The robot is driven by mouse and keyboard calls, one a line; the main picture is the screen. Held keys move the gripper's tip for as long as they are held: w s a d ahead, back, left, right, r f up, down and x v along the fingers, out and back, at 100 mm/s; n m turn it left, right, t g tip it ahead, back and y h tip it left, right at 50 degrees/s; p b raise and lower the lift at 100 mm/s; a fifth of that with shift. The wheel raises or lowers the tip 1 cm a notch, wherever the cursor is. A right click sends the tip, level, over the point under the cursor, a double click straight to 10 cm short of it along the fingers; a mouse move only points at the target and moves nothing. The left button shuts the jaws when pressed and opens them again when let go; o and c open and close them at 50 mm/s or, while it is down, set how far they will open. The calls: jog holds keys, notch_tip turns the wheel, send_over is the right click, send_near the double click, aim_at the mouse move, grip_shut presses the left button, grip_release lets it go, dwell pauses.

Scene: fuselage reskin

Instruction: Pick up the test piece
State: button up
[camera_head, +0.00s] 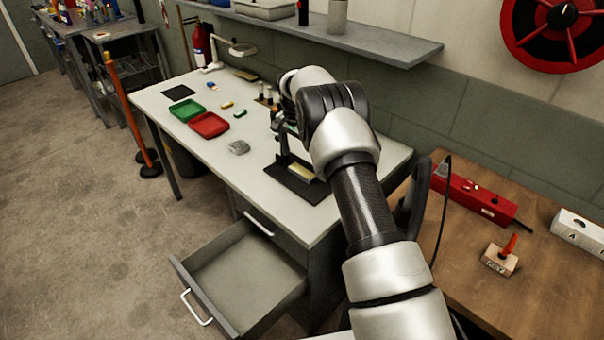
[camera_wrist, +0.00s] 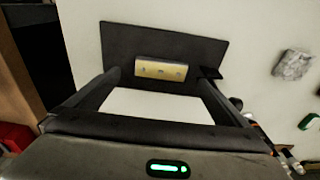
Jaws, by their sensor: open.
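A small pale yellow block (camera_head: 302,171), which looks like the test piece, lies on a dark mat (camera_head: 292,188) near the front of the white workbench. In the wrist view the block (camera_wrist: 160,69) shows several small dark marks along its face, and the mat (camera_wrist: 150,37) extends behind it. My gripper (camera_wrist: 160,79) is open, with one finger toward each side of the block and a gap on both sides. In the head view my gripper (camera_head: 298,162) is over the mat, partly hidden by my arm. I cannot tell its exact height above the block.
A grey lump (camera_head: 238,147), a red tray (camera_head: 208,126) and a green tray (camera_head: 187,112) are on the workbench (camera_head: 240,175). An open drawer (camera_head: 240,275) juts out in front. A wooden table (camera_head: 540,285) stands right, and a shelf (camera_head: 350,38) hangs behind.

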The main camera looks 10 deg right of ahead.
aim_at(302, 170)
jog(key=f, duration=0.4)
jog(key=shift+w+d+f, duration=0.15)
jog(key=shift+w+f, duration=0.05)
jog(key=shift+f, duration=0.2)
jog(key=shift+r, duration=0.1)
jog(key=c, duration=1.2)
